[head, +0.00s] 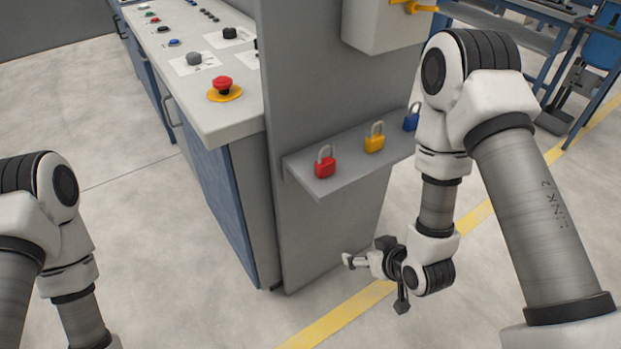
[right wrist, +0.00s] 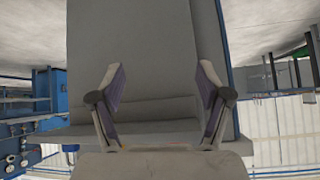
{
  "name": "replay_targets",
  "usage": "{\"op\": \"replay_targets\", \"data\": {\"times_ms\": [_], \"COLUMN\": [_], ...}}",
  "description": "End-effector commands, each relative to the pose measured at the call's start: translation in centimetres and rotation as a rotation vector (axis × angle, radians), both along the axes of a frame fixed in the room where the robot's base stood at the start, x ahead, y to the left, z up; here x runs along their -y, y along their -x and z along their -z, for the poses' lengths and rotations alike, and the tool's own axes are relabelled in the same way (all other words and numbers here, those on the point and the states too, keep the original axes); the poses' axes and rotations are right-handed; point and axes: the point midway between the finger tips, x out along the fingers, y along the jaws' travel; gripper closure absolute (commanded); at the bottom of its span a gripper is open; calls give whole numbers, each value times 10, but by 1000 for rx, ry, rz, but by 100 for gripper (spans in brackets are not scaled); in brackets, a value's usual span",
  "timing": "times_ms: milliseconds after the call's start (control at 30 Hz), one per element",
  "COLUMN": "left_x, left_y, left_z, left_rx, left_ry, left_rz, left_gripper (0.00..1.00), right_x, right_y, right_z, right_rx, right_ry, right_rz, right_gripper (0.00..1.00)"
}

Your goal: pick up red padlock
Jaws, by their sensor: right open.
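The red padlock (head: 325,165) stands upright at the left end of a grey shelf (head: 342,183) in the head view, its grey shackle on top. My right gripper (head: 349,261) is below the shelf and to the right of the padlock in the picture, apart from it. In the right wrist view the right gripper (right wrist: 160,92) is open, with nothing between its fingers and a grey panel (right wrist: 158,45) beyond them.
A yellow padlock (head: 374,142) and a blue padlock (head: 411,119) stand farther along the shelf, the blue one partly behind my right arm. A control desk (head: 195,100) with a red button (head: 223,84) stands left of the upright panel. Floor below the shelf is clear.

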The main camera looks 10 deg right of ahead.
Motion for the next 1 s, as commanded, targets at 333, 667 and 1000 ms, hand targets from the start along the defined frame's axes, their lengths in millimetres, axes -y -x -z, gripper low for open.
{"op": "replay_targets", "data": {"times_ms": [333,667,1000], "left_x": [1,1,1], "left_y": [1,1,1], "left_z": [96,92,93], "left_rx": [-1,0,-1], "left_ry": [0,0,0], "left_rz": [2,1,1], "left_gripper": [60,60,60], "right_x": [-28,-45,-50], "right_y": [-99,-148,-165], "right_z": [-129,-138,-136], "right_rx": [802,802,797], "right_ry": [-132,-133,-136], "right_rz": [-139,-140,-134], "right_gripper": [23,23,23]}}
